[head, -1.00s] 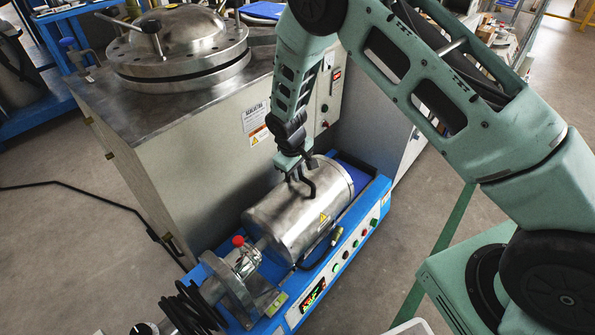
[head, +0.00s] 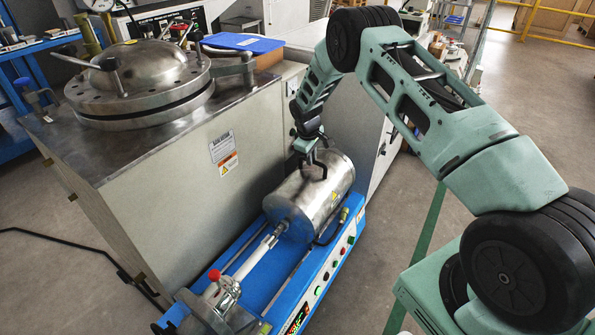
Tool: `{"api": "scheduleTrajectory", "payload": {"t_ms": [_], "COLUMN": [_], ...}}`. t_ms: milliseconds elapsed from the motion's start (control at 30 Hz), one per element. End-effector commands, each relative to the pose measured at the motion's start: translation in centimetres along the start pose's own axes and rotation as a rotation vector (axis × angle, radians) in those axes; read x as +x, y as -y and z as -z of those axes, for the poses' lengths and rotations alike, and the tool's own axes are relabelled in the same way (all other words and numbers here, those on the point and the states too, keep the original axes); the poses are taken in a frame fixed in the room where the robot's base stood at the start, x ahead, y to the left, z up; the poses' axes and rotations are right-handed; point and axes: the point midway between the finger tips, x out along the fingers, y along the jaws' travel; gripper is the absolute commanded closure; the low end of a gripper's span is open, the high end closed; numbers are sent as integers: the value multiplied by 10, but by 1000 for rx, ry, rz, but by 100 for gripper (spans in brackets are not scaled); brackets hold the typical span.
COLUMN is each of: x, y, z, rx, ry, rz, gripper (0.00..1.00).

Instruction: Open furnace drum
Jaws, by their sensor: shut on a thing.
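The furnace drum (head: 305,202) is a shiny metal cylinder lying on its side near the far end of a blue machine base (head: 255,300). My gripper (head: 313,171) is at the top of the drum, shut on its dark handle. The fingers hide part of the handle. A pale tube (head: 250,262) lies exposed between the drum's near end and a metal fitting with a red knob (head: 214,275).
A tall cabinet (head: 180,215) with a round bolted metal lid (head: 150,75) stands close at the left of the base. A blue folder (head: 243,43) lies behind the lid. Open floor (head: 410,215) is on the right.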

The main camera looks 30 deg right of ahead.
Motion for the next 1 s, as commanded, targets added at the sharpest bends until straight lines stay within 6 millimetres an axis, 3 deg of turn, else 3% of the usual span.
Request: {"api": "scheduleTrajectory", "payload": {"t_ms": [100, 300, 733, 767, 800, 1000], "x": [6, 8, 8, 8, 8, 8], "y": [-22, -39, -42, -42, -42, -42], "z": [-1, 0, 0, 0, 0, 0], "rx": [3, 1, 0, 0, 0, -1], "ry": [-1, 1, 1, 1, 1, 0], "rz": [-1, 0, 1, 1, 1, 1], "gripper": [100, 100, 100, 77, 66, 64]}}
